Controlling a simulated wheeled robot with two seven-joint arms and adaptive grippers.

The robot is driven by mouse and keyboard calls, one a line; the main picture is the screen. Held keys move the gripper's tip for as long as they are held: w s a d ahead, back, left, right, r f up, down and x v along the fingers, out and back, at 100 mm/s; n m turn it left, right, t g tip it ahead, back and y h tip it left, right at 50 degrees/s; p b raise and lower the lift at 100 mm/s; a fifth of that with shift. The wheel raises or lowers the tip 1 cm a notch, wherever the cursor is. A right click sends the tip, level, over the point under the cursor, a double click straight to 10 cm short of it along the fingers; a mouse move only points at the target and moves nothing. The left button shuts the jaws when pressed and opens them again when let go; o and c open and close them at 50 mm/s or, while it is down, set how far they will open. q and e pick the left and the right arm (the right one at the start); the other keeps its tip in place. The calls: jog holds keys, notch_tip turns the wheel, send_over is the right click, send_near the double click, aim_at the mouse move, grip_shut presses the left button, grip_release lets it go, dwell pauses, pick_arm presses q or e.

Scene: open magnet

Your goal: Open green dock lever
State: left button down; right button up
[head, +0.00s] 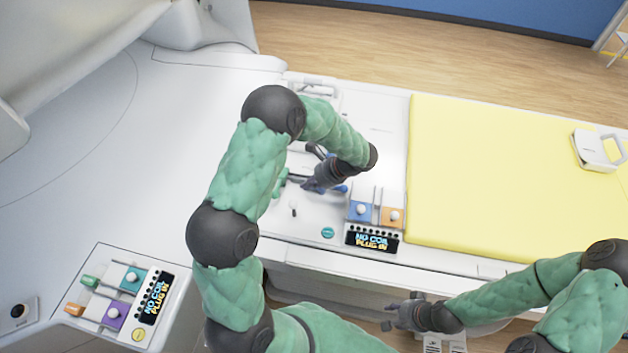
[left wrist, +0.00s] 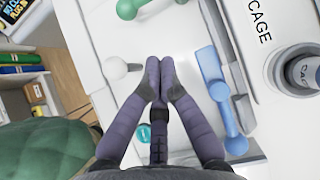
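A green lever (head: 279,183) lies on the white bed end, partly hidden by my left arm. Its rounded green end also shows at the top of the left wrist view (left wrist: 128,9). My left gripper (head: 308,186) is low over this surface, just right of the green lever. In the left wrist view its two fingertips (left wrist: 160,66) meet with nothing seen between them, and the green end lies beyond them, apart. A blue lever (left wrist: 215,88) is right of the fingers. My right gripper (head: 392,312) hangs in front of the bed, apart from everything; its opening is unclear.
A white knob (left wrist: 116,68) stands left of the left fingertips. A panel with blue and orange plugs (head: 376,212) is right of the gripper. The yellow mattress (head: 490,170) is further right. A second panel with coloured plugs (head: 120,300) is at lower left.

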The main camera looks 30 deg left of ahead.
aim_at(280, 184)
pick_arm(q)
jog(key=a+f, duration=0.1)
jog(key=s+a+f, duration=0.1)
jog(key=a, duration=0.1)
jog(key=a+f, duration=0.2)
jog(key=shift+s, duration=0.35)
jog(key=shift+s+a+f, duration=0.1)
jog(key=shift+s+a, duration=0.05)
jog(key=shift+a, duration=0.55)
pick_arm(e)
jog(key=shift+f, duration=0.15)
